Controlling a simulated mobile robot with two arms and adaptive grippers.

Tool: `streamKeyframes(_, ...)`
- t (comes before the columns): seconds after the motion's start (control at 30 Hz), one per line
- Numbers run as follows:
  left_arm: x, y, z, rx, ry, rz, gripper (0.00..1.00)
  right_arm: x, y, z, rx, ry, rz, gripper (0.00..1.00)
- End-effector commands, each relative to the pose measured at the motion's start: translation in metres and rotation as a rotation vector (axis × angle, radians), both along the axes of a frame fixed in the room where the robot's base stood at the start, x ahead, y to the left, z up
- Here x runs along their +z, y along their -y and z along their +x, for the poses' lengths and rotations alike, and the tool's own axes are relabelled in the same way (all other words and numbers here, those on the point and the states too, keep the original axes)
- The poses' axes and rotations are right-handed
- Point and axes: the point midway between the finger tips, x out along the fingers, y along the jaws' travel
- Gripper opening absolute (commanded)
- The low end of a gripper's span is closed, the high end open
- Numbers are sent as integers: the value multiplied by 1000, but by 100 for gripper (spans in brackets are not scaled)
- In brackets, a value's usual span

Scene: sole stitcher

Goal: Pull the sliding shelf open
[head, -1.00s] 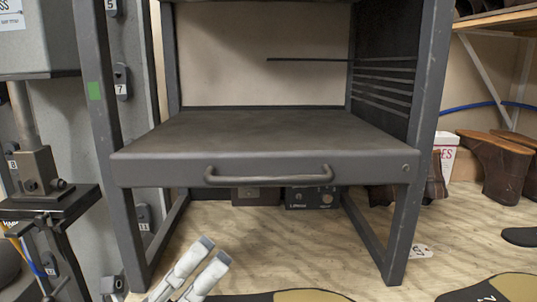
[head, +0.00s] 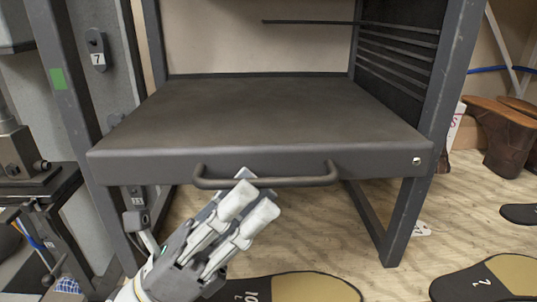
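The sliding shelf (head: 270,112) is a dark grey tray in a metal frame, with a grey front panel (head: 130,167). A bar handle (head: 310,181) is fixed across the middle of that panel. My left gripper (head: 245,193) comes up from below at the handle's left half. Two pale fingertips show in front of and below the bar, and a third pale tip shows at the bar's upper edge. The fingers look apart, so the gripper is open at the handle. Whether they touch the bar is unclear. My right gripper is not in view.
The frame's right leg (head: 405,222) stands on the wooden surface (head: 350,245). Dark soles with tan patches (head: 498,276) lie in front. Brown shoes (head: 508,140) stand at the right. A grey machine part (head: 20,150) is close on the left.

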Motion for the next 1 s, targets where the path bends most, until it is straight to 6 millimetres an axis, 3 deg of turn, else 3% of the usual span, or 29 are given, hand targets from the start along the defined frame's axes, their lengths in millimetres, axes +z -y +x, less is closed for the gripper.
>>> streamKeyframes(0.03, 11, 5, 1, -1, 0, -1, 19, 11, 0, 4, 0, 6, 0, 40)
streamKeyframes(0.2, 21, 18, 4, 0, 0, -1, 19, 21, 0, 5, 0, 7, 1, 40)
streamKeyframes(0.67, 25, 26, 6, 1, 0, 0, 19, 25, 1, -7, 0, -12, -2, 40)
streamKeyframes(0.83, 25, 26, 6, 1, -1, 0, 1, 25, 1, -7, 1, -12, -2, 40)
streamKeyframes(1.0, 25, 26, 6, 1, -1, 0, 0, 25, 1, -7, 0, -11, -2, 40)
